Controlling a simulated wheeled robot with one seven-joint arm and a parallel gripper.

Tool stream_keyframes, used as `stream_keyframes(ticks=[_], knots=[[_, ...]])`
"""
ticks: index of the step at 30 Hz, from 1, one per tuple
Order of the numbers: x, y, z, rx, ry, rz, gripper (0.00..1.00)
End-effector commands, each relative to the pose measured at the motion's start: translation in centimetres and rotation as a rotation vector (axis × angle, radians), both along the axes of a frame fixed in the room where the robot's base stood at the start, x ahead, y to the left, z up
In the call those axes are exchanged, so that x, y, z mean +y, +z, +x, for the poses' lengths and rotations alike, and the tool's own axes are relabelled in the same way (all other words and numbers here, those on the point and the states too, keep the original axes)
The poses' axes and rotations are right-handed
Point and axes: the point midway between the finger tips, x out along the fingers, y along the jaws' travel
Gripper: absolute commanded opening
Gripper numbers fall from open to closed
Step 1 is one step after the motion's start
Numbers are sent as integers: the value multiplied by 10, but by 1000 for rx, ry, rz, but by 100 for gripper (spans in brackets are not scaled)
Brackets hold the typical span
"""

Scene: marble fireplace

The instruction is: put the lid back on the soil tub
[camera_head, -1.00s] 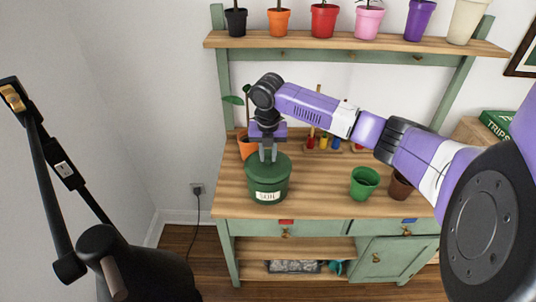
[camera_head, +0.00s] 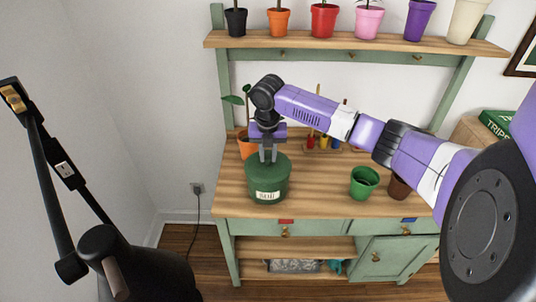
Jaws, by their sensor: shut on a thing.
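The dark green soil tub (camera_head: 282,187), with a white "SOIL" label (camera_head: 268,196) on its front, stands upright at the left of the wooden bench top. Its dark green lid (camera_head: 284,164) is on top of the tub and looks level with its rim. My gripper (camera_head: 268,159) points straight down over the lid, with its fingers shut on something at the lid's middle. The fingers hide the part they hold, likely a knob. I cannot tell whether the lid is fully seated.
An orange pot with a plant (camera_head: 246,146) stands just behind the tub. An empty green pot (camera_head: 364,182) and a brown pot (camera_head: 399,187) stand to the right. Small hand tools (camera_head: 323,142) are at the back. A pot shelf (camera_head: 350,42) spans above. Bench space between tub and green pot is clear.

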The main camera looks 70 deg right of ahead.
Motion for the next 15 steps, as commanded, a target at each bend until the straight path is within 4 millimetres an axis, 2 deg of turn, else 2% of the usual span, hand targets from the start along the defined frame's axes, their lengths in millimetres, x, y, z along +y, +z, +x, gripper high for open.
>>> stream_keyframes(ticks=[8,9,12,13,15], knots=[[0,0,0,0,-1,0,0],[0,0,0,0,-1,0,25],[0,0,0,0,-1,0,45],[0,0,0,0,-1,0,49],[0,0,0,0,-1,0,49]])
